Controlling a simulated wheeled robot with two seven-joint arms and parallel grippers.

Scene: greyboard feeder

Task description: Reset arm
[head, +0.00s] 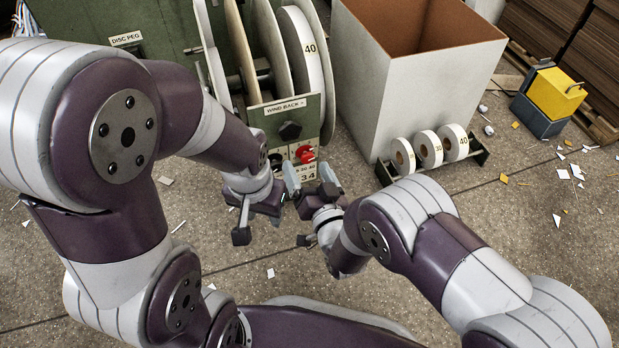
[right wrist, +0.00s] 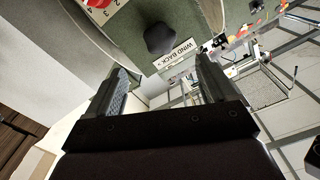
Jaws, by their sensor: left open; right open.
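My left gripper (head: 259,228) hangs in front of the green machine in the head view, pointing down over the floor. Its fingers are apart and I see nothing between them. My right gripper (head: 310,181) is just right of it, with its fingers toward the machine's front panel, near the red knob (head: 305,154). The right wrist view shows the right fingers (right wrist: 165,88) spread and empty. A dark knob (right wrist: 160,38) and the "WIND BACK" label (right wrist: 176,53) lie beyond them. I cannot tell whether the right fingers touch the panel.
The green machine (head: 160,35) carries large discs, one a white disc marked 40 (head: 308,55). An open grey bin (head: 420,85) stands to its right, with a rack of small white discs (head: 428,149) in front. A yellow box (head: 555,93) stands far right. Scraps litter the floor.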

